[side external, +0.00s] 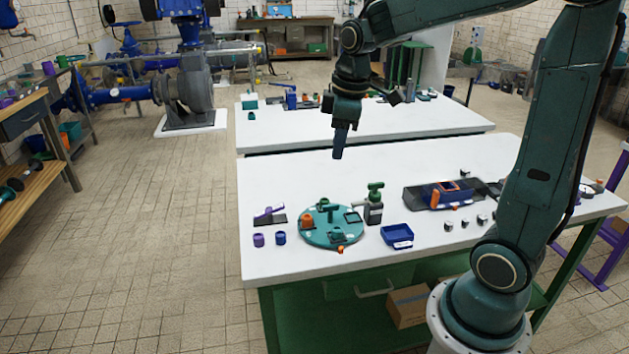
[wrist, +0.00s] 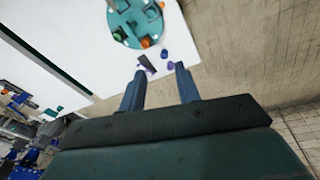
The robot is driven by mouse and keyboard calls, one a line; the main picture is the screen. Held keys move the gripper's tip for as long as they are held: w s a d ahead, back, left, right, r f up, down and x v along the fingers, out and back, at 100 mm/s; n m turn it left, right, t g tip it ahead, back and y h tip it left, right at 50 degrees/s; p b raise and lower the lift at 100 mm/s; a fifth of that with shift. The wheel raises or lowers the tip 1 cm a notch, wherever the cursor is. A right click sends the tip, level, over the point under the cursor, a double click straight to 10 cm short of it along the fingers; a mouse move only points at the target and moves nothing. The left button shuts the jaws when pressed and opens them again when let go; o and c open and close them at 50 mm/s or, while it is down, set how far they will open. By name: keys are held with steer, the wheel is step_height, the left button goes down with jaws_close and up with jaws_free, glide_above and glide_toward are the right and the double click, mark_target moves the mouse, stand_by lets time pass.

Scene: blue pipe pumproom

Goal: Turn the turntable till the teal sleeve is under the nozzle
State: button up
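The teal round turntable (side external: 318,233) lies on the white table and also shows at the top of the wrist view (wrist: 137,22). It carries an orange piece (side external: 307,221), a dark green upright piece (side external: 323,204), a dark square piece (side external: 352,217) and a small piece at its front edge. I cannot single out the teal sleeve on the teal disc. A dark green, grey-bodied fixture (side external: 375,202) stands at its right; I cannot tell whether it bears the nozzle. My gripper (side external: 338,157) is high above the table, behind the turntable, pointing down. In the wrist view its blue fingers (wrist: 159,78) are apart and empty.
Left of the turntable are a purple sleeve (side external: 258,240), a blue sleeve (side external: 280,238) and a purple tool on a dark pad (side external: 269,219). Right are a blue bin (side external: 397,236), small metal blocks and an orange-blue device (side external: 445,194). The table's back left is clear.

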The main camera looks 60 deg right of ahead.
mark_target(331, 205)
steer(key=w+d+f+n+g, duration=0.2)
steer(key=w+d+f, duration=0.4)
steer(key=d+f, duration=0.3)
steer(key=shift+w+d+n+y, duration=0.3)
steer(key=shift+w+n, duration=0.05)
steer(key=shift+n, duration=0.35)
steer(key=shift+f, duration=0.25)
step_height(331, 205, down, 14)
steer(key=shift+r, duration=0.25)
jaws_close()
